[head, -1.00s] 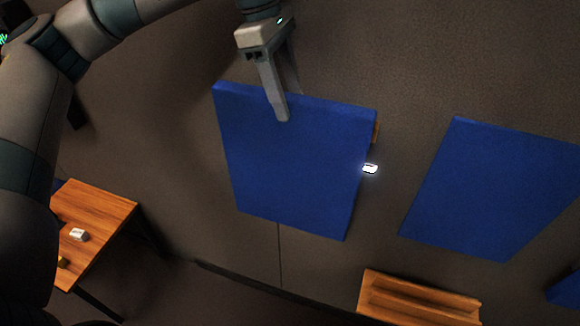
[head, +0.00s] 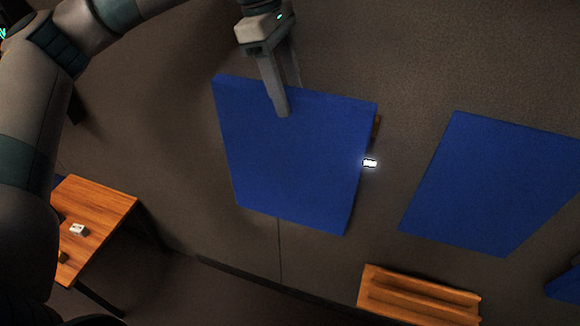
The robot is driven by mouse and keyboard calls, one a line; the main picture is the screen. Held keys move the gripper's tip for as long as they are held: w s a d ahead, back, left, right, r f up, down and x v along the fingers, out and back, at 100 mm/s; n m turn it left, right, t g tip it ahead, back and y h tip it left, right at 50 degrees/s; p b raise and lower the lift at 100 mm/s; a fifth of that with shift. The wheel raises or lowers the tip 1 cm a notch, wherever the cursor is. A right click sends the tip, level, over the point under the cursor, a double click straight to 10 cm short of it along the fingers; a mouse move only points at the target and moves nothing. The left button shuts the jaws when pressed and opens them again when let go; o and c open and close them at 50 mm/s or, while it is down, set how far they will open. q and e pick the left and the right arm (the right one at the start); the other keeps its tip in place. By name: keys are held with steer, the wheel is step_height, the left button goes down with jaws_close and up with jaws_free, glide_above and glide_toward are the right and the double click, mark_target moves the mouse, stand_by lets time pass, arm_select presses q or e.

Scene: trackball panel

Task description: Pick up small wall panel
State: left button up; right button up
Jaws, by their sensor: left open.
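A blue wall panel (head: 295,165) hangs in the middle of the head view, slightly tilted in the picture. A second blue panel (head: 490,185) is on the wall to its right. I cannot tell from the picture which one the task calls small. My left gripper (head: 289,100) comes down from above at the middle panel's top edge. One finger overlaps the panel's front face; the other passes behind the top edge, its tip hidden. The jaws are open, and contact with the panel cannot be told. My right gripper is not in view.
A small bright white item (head: 370,163) shows at the middle panel's right edge. A wooden shelf (head: 418,297) is low on the right. A wooden table (head: 105,205) with a small white object (head: 78,229) stands at left. Part of another blue panel (head: 565,285) shows at lower right.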

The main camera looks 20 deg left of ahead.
arm_select(q)
steer(key=shift+f, duration=0.2)
stand_by(0.4)
jaws_close()
stand_by(1.5)
